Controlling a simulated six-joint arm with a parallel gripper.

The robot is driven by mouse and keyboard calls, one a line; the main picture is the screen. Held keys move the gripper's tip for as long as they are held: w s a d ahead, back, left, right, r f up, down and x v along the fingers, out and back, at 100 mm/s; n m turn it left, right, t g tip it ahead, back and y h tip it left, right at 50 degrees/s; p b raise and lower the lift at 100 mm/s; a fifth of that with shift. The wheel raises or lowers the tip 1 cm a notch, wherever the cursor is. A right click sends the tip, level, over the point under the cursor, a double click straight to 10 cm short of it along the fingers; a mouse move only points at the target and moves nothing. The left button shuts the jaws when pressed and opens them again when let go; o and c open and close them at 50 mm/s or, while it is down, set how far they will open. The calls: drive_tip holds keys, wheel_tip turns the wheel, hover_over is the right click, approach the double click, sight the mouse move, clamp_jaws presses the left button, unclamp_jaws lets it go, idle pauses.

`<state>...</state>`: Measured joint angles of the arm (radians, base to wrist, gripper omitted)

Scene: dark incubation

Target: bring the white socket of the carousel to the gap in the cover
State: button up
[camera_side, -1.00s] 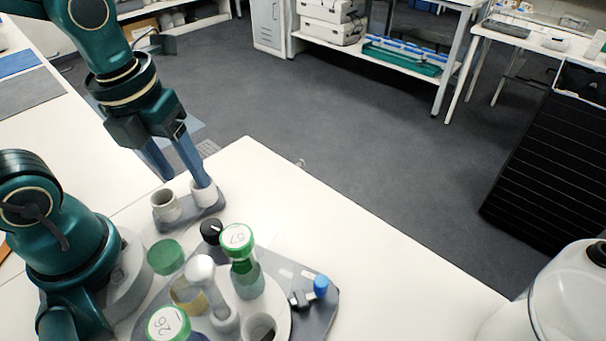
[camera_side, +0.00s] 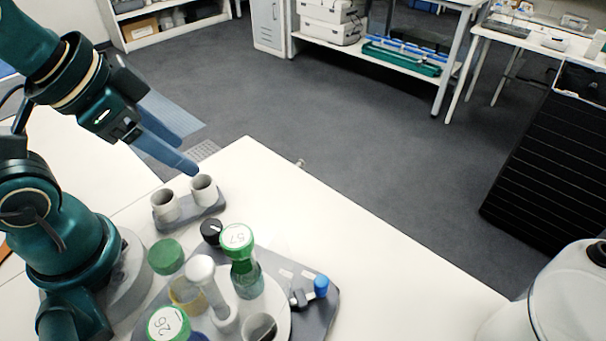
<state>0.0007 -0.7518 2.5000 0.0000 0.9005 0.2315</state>
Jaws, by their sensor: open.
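The carousel (camera_side: 272,300) is a pale round disc on a dark grey base at the front. It bears a tube with a green cap marked 57 (camera_side: 237,238), one marked 26 (camera_side: 168,325), a plain green cap (camera_side: 165,257), a tube with a pale grey-white top (camera_side: 201,270) and an open, empty-looking pale socket (camera_side: 260,327). I cannot tell which socket is the white one, and the cover and its gap are not clearly seen. My gripper (camera_side: 188,166), with blue fingers, is open and empty, in the air beyond the carousel, clear of it.
A small grey rack (camera_side: 188,212) with two empty pale cups stands behind the carousel. A black knob (camera_side: 211,231) and a blue-capped lever (camera_side: 320,286) sit at the base's edge. The white table (camera_side: 370,265) is bare to the right; a white container (camera_side: 570,295) stands at far right.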

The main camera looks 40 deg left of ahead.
drive_tip(key=shift+n, duration=0.7)
drive_tip(key=shift+o, duration=0.9)
drive_tip(key=shift+n, duration=0.4)
drive_tip(key=n+g, duration=0.5)
drive_tip(key=n, duration=1.4)
hover_over(211, 226)
wheel_tip(211, 226, down, 6)
drive_tip(key=shift+w+a+f, duration=0.15)
drive_tip(key=shift+f, duration=0.05)
drive_tip(key=shift+s+f+g, duration=0.2)
drive_tip(key=shift+f+g, duration=0.1)
drive_tip(key=shift+f, duration=2.55)
drive_tip(key=shift+c, duration=0.3)
